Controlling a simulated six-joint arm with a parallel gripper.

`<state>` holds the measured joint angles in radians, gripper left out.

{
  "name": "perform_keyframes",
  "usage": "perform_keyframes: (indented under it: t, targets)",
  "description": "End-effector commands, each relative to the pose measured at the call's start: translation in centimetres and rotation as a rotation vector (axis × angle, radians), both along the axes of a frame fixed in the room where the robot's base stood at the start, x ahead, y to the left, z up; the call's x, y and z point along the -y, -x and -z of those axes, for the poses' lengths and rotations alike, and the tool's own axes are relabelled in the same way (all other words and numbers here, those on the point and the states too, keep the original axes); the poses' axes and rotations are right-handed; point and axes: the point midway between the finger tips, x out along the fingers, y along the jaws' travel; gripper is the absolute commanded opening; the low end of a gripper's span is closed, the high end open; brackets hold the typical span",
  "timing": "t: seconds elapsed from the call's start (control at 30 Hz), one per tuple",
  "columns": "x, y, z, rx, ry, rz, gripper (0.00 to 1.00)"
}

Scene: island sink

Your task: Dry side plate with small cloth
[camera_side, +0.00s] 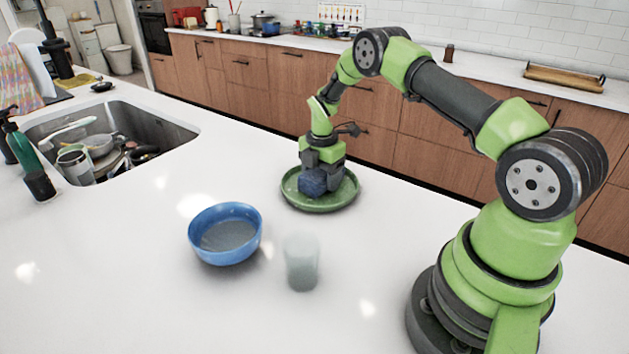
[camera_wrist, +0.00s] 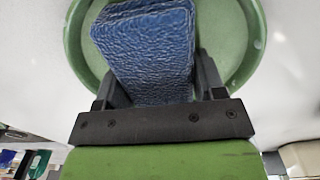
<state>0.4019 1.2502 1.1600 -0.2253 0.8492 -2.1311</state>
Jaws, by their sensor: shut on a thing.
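A green side plate (camera_side: 342,193) lies on the white counter, in front of my arm. My gripper (camera_side: 318,178) is over the plate and shut on a small blue cloth (camera_side: 313,187). The cloth is a folded, textured bundle held between the jaws, low over the plate's middle. In the wrist view the cloth (camera_wrist: 145,50) covers much of the plate (camera_wrist: 78,45), whose rim shows on both sides. I cannot tell for sure whether the cloth touches the plate, as its underside is hidden.
A blue bowl (camera_side: 225,235) and a frosted cup (camera_side: 301,262) stand on the counter, nearer the camera than the plate. A sink (camera_side: 165,132) with dishes and a green bottle (camera_side: 25,150) are at the left.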

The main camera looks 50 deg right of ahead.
Motion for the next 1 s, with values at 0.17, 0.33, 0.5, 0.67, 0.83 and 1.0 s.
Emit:
perform_keyframes:
  t: [0.17, 0.33, 0.5, 0.67, 0.83, 1.0]
  targets:
    - [1.7, 0.0, 0.0, 0.001, 0.0, 0.003, 0.45]
    - [0.8, 0.0, 0.0, -0.002, -0.001, -0.003, 0.45]
    - [-0.8, 0.0, -0.1, -0.002, -0.001, -0.004, 0.45]
    - [-2.3, 0.0, 0.0, -0.002, -0.002, -0.002, 0.45]
    - [-3.8, 0.0, 0.0, -0.002, -0.002, -0.002, 0.45]
    - [-5.3, 0.0, 0.0, -0.003, -0.002, -0.003, 0.45]
